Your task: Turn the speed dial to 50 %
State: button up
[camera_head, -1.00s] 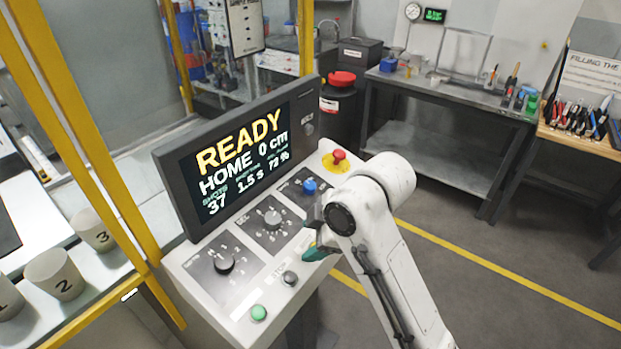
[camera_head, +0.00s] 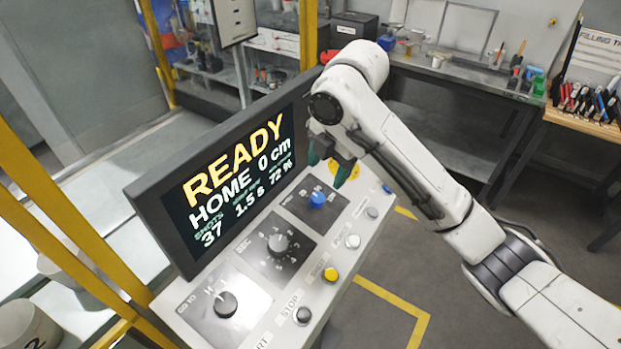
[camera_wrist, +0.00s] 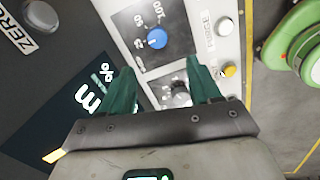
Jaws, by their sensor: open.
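The speed dial is a blue knob (camera_head: 317,199) on a dark plate at the upper end of the sloping panel. It also shows in the wrist view (camera_wrist: 157,38), with scale figures around it. The screen (camera_head: 243,172) reads READY, HOME 0 cm, 37, 1.5 s and 72 %. My gripper (camera_head: 328,165) is open with green fingers, apart from the blue knob and just above it in the head view. In the wrist view, my gripper (camera_wrist: 163,88) has a grey knob (camera_wrist: 180,95) between its fingertips in the picture, and the blue knob lies beyond them. I see no contact.
A grey dial (camera_head: 278,244) and a black dial (camera_head: 226,304) sit lower on the panel. Several push buttons, including a yellow one (camera_head: 331,274), line its right edge. Yellow posts (camera_head: 60,190) stand at the left. A workbench (camera_head: 460,85) is behind.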

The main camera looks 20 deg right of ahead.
aim_at(318, 197)
jog(key=b+x, duration=0.1)
jog(key=x, duration=0.3)
jog(key=b+x, duration=0.1)
jog(key=x, duration=0.3)
jog(key=shift+w+b, duration=0.25)
jog(key=shift+b, duration=0.15)
jog(key=shift+p+x, duration=0.3)
jog(key=shift+x, duration=1)
jog(key=c, duration=1)
